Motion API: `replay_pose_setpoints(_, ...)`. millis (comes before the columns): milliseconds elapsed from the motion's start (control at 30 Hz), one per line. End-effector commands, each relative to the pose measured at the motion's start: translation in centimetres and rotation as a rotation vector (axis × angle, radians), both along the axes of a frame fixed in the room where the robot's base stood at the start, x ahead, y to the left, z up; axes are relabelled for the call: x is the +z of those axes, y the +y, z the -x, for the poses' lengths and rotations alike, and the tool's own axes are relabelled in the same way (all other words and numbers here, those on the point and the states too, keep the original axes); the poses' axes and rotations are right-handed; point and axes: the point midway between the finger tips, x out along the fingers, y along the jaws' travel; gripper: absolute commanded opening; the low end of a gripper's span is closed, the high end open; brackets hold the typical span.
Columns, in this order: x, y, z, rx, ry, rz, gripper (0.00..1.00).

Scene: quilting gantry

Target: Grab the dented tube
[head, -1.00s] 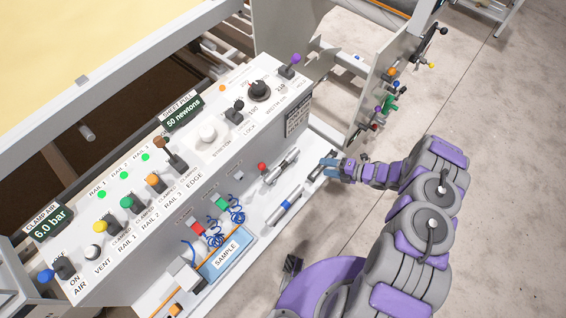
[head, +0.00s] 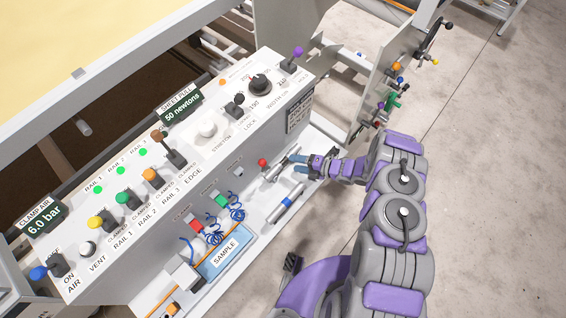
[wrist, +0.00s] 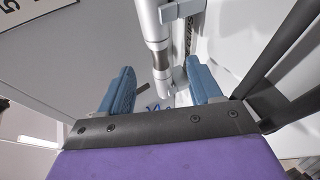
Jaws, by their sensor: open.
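Silver tubes lie on the narrow white shelf below the control panel. One silver tube (head: 275,172) lies just left of my gripper's tips in the head view. Another tube with a blue band (head: 287,203) lies nearer the shelf's front edge. No dent is clear in the head view. My gripper (head: 298,163) is open, its blue fingers pointing left over the shelf. In the wrist view, a silver tube (wrist: 152,25) with a narrower banded stretch shows ahead, between the lines of the two open fingers (wrist: 163,82). It looks apart from both.
The sloping panel (head: 215,135) with levers and knobs rises behind the shelf. A red ball knob (head: 262,162) stands close to the tubes. A blue SAMPLE plate (head: 225,250) and coiled blue cords (head: 236,212) are lower left. An upright plate (head: 375,80) with handles stands right.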

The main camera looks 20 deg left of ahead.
Motion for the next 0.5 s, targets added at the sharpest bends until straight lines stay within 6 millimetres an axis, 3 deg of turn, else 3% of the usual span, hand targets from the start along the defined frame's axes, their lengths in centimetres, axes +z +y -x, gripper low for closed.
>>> replay_pose_setpoints(333,-1.6,3.9,0.2,0.002,0.000,0.000,0.64)
replay_pose_setpoints(500,-1.8,4.8,0.2,0.000,0.000,0.000,0.64)
